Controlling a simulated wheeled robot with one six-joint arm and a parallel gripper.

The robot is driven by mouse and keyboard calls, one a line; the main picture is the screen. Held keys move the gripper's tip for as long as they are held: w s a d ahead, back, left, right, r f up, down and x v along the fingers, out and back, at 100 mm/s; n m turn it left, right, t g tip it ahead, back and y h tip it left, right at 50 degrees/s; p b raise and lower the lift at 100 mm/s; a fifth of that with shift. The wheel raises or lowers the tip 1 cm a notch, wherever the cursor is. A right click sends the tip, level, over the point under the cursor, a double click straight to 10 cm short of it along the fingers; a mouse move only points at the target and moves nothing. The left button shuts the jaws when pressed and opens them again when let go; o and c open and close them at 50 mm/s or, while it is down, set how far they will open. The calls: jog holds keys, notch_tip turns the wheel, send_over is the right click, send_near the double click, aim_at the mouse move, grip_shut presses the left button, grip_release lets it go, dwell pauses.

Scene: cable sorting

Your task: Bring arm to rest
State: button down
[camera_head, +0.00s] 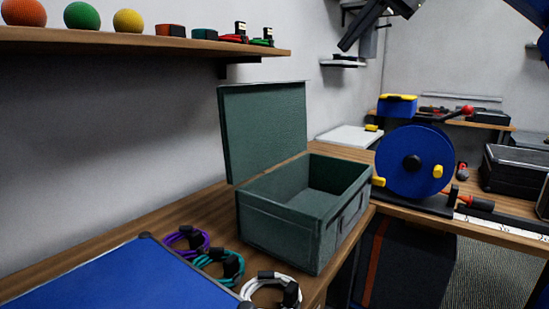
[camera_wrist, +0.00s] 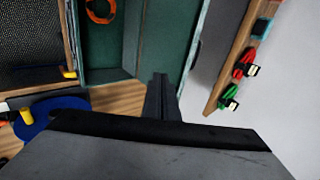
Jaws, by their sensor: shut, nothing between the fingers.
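My gripper (camera_wrist: 160,80) shows in the wrist view with its dark fingers together and nothing between them. It is over the area of the open green box (camera_head: 283,218), apart from it as far as I can tell. The box stands on the wooden table with its lid up; it also shows in the wrist view (camera_wrist: 110,50). An orange cable (camera_wrist: 101,11) lies in it in that view. Dark parts of my arm show at the top right of the head view.
Purple (camera_head: 187,239), teal (camera_head: 222,265) and white (camera_head: 272,291) cables lie on the table in front of the box, beside a blue panel (camera_head: 125,280). A wall shelf (camera_head: 120,42) holds balls and small items. A blue reel (camera_head: 408,160) stands on the right-hand bench.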

jog(key=s+d+f+n+h, duration=0.2)
jog(key=s+f, duration=0.7)
jog(key=f, duration=0.9)
jog(key=s+d+f+n+h, duration=0.2)
jog(key=s+d+f, duration=0.4)
jog(key=f, duration=1.2)
jog(key=s+d+f+n+h, duration=0.2)
jog(key=s+f, duration=1)
jog(key=f, duration=0.6)
jog(key=shift+s+d+n+g, duration=0.3)
jog(key=shift+s+d+n, duration=0.15)
jog(key=shift+d, duration=0.55)
